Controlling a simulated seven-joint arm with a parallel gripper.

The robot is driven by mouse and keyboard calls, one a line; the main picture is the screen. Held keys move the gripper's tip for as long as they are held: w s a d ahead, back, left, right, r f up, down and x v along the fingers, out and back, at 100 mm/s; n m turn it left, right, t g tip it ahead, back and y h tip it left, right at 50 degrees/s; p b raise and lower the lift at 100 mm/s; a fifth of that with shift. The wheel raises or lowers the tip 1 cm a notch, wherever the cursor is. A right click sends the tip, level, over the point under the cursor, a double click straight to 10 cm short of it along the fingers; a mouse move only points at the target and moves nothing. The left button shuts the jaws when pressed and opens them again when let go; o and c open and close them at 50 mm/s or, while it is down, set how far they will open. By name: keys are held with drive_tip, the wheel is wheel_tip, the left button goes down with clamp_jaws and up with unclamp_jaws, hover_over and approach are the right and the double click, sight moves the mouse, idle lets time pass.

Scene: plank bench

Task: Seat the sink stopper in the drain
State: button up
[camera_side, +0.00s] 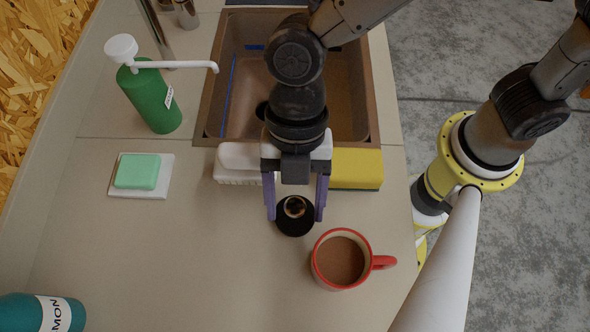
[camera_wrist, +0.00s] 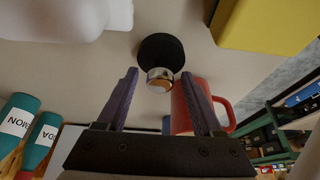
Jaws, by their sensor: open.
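The sink stopper (camera_side: 295,222) is a black disc with a shiny metal knob, lying on the counter in front of the sink. In the wrist view the stopper (camera_wrist: 160,50) lies ahead of the fingertips, its knob turned toward them. My gripper (camera_side: 295,213) is open, its two purple fingers on either side of the knob in the side view. The fingers (camera_wrist: 162,78) do not touch the knob in the wrist view. The brown sink basin (camera_side: 350,100) is behind, partly covered by my arm. The drain is hidden.
A red mug (camera_side: 318,262) of brown drink stands close to the stopper. A white brush (camera_side: 238,163) and yellow sponge (camera_side: 356,168) lie along the sink's front edge. Green soap (camera_side: 137,171), a green dispenser (camera_side: 150,98) and a teal bottle (camera_side: 30,314) are left.

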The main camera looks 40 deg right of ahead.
drive_tip(key=v, duration=1.1)
drive_tip(key=shift+d+r, duration=0.15)
drive_tip(key=shift+r, duration=0.2)
drive_tip(key=w+d+r+m+t, duration=0.1)
drive_tip(key=d+m+t, duration=0.1)
drive_tip(key=d+m, duration=0.4)
drive_tip(key=w+d+r+m+t, duration=0.1)
drive_tip(key=d+m+t, duration=0.1)
drive_tip(key=d+m, duration=0.4)
drive_tip(key=w+d+r+m+t+h, duration=0.1)
drive_tip(key=d+m+t, duration=0.1)
drive_tip(key=d+m, duration=0.5)
drive_tip(key=d, duration=0.6)
drive_tip(key=shift+d+r+t, duration=0.25)
drive_tip(key=shift+t, duration=0.15)
drive_tip(key=shift+o, duration=0.5)
drive_tip(key=s+d+f+m+t+h, duration=0.2)
drive_tip(key=s+d+m, duration=0.2)
drive_tip(key=d+m, duration=0.3)
drive_tip(key=shift+d+m, duration=0.3)
drive_tip(key=shift+m, duration=0.2)
drive_tip(key=shift+s, duration=0.1)
